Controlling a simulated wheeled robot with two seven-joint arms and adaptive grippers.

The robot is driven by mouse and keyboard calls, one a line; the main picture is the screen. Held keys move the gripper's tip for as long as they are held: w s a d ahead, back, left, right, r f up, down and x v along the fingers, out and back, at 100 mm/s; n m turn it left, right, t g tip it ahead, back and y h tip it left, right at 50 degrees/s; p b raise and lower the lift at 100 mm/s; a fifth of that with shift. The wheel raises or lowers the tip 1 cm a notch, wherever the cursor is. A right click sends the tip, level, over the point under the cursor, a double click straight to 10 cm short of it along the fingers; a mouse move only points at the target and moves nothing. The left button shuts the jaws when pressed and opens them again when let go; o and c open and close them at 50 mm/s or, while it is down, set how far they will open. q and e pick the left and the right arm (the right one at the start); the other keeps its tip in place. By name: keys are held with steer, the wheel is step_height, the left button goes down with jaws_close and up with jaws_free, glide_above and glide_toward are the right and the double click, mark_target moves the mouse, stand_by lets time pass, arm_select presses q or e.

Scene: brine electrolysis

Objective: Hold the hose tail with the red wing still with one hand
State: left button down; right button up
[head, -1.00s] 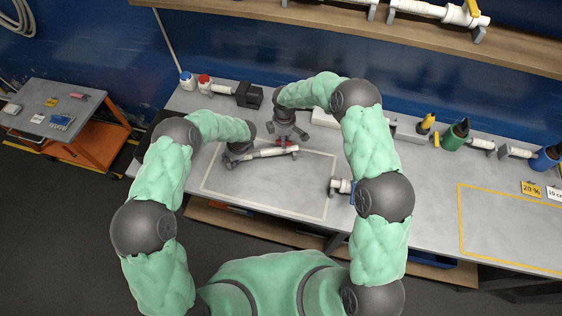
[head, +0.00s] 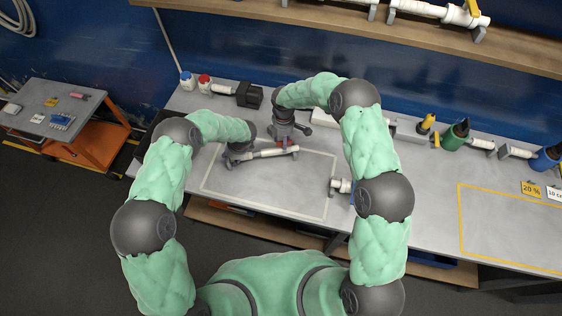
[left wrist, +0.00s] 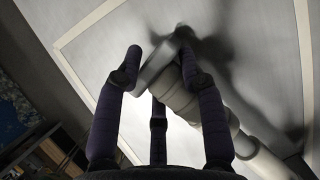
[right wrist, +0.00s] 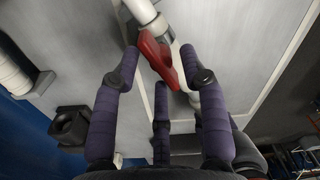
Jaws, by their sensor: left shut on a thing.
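A white hose tail (head: 268,153) lies within the pale outlined area of the bench. Its red wing (right wrist: 157,58) shows clearly in the right wrist view. My right gripper (head: 287,141) is above the right part of the piece. In the right wrist view its fingers (right wrist: 160,60) are apart on either side of the red wing, with no clear contact. The arms partly hide the piece in the head view.
A white fitting (head: 341,186) lies near my right forearm. A green container (head: 455,136) stands at the back right. The yellow-outlined area is clear.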

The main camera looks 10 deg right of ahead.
arm_select(q)
steer(key=shift+s+f, duration=0.2)
arm_select(e)
step_height(320, 180, up, 12)
stand_by(0.4)
arm_select(q)
steer(key=c, duration=0.7)
jaws_free()
steer(key=shift+w, duration=0.15)
steer(key=shift+r, duration=0.15)
steer(key=shift+d+r, duration=0.15)
steer(key=shift+r, duration=0.35)
steer(key=v, duration=1.1)
steer(key=shift+d, duration=0.1)
